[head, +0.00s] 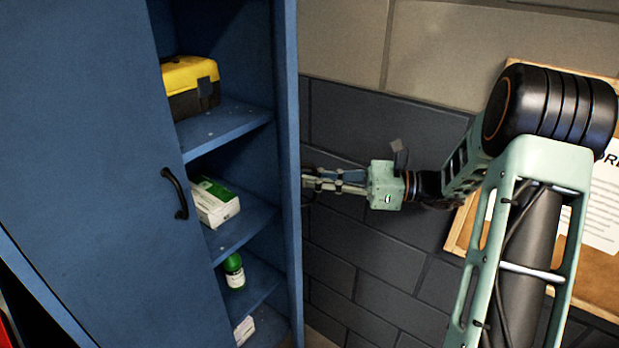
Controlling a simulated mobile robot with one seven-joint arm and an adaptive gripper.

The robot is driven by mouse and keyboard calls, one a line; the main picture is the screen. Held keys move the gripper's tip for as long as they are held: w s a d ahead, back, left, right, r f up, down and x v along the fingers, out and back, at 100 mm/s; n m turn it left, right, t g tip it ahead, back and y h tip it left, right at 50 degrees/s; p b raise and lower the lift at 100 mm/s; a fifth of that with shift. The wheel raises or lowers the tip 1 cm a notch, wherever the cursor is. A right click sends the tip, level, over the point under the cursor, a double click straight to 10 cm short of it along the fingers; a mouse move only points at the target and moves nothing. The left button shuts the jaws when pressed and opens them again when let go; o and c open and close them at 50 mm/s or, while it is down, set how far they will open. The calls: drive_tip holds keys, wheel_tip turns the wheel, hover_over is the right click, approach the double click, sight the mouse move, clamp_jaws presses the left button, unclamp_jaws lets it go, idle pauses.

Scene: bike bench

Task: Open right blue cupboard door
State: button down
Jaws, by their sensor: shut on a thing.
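The blue cupboard has its right door (289,150) swung out and seen nearly edge-on, so the right half of the cupboard is open to view. My gripper (308,181) comes from the right and is at the outer face of this door. Its fingers are shut on the right door handle, which is mostly hidden by the fingers and the door edge. The left door (95,160) looks closed, with a black curved handle (176,194) near its right edge.
Inside on shelves are a yellow-and-black toolbox (190,85), a green-and-white box (215,202), a green bottle (234,271) and a small white box (244,330). A brick wall (345,240) and a cork board (585,265) stand behind my arm.

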drive_tip(key=c, duration=2.1)
unclamp_jaws()
wheel_tip(320, 180, up, 10)
